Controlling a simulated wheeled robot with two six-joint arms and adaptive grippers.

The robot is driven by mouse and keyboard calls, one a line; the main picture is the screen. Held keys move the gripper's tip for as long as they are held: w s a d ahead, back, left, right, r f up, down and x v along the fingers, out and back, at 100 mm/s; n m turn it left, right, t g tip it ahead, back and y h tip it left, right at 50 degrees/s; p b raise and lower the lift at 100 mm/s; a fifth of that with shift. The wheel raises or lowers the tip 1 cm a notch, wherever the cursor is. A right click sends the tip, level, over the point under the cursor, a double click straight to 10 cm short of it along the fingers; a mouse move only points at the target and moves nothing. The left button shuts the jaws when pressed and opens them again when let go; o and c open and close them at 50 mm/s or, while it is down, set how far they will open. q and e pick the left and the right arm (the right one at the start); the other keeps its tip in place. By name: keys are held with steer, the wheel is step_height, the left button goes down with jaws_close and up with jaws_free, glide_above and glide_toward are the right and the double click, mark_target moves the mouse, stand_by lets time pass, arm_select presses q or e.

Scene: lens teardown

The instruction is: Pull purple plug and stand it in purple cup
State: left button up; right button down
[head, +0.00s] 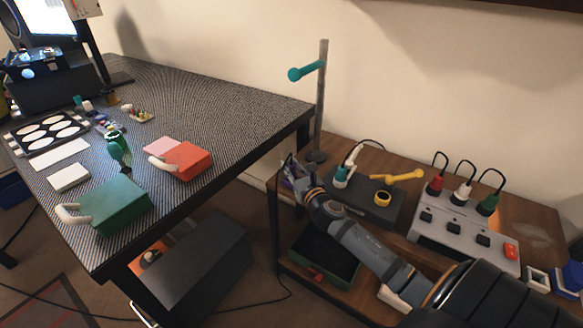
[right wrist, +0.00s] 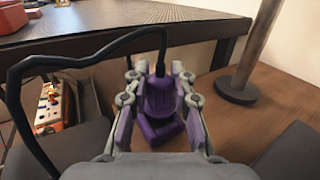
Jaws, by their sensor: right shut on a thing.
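My right gripper (head: 289,170) is at the left end of the wooden bench. In the right wrist view my right gripper (right wrist: 158,108) is shut on the purple plug (right wrist: 158,94), with one finger on each side. The plug stands roughly upright, and a black cable runs from its top and loops to the left. A purple piece with a raised edge (right wrist: 168,134), which looks like the purple cup, shows directly below the plug. I cannot tell whether the plug's lower end is inside it. In the head view the gripper mostly hides both. My left gripper is not in view.
A post with a teal arm (head: 321,100) stands just behind my right gripper. The dark worktable (head: 220,110) is at left.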

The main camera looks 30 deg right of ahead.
steer(key=shift+f, duration=0.25)
steer(key=c, duration=1.1)
jaws_free()
steer(key=shift+f, duration=0.15)
steer(key=shift+o, duration=0.2)
steer(key=shift+s, duration=0.1)
steer(key=s+a, duration=0.1)
steer(key=s, duration=1)
steer(key=shift+s+a+r, duration=0.3)
steer(key=shift+s+r, duration=0.05)
steer(key=shift+f, duration=0.1)
